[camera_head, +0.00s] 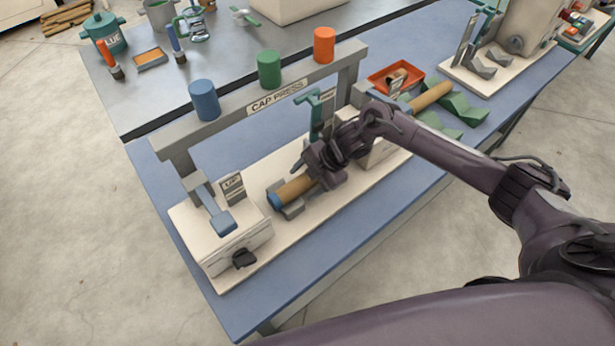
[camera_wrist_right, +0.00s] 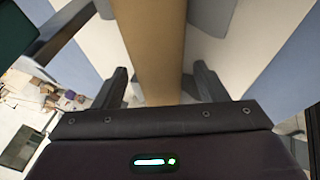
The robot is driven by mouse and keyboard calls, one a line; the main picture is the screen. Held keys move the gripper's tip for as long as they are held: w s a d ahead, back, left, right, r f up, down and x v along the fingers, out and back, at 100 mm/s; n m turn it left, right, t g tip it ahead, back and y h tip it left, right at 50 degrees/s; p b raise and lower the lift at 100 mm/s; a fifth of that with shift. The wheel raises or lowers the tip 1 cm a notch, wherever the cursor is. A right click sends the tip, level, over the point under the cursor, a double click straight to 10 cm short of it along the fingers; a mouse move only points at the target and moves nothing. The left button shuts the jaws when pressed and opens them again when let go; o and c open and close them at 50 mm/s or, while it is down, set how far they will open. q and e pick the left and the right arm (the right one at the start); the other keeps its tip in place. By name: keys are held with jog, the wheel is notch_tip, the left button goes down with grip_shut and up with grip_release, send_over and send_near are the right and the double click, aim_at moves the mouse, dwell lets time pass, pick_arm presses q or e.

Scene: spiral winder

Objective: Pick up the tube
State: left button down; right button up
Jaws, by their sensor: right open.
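A brown cardboard tube (camera_head: 294,188) with a blue end cap (camera_head: 274,199) lies in a grey cradle (camera_head: 293,209) on the cap press. My right gripper (camera_head: 318,174) is over the tube's right part and hides it there. In the right wrist view the tube (camera_wrist_right: 158,40) runs between two open fingers (camera_wrist_right: 161,75), with a gap visible on both sides. A second brown tube (camera_head: 432,95) lies on green blocks (camera_head: 464,108) farther right. My left gripper is not in view.
The press frame (camera_head: 262,101) stands behind the tube, carrying blue, green and orange cylinders. A white box with a blue lever (camera_head: 219,218) is at the left end. A green lever (camera_head: 316,115) stands close behind my gripper. The blue table's front strip is clear.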

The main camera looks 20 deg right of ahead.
jog(key=c, duration=1.1)
jog(key=shift+r, duration=0.1)
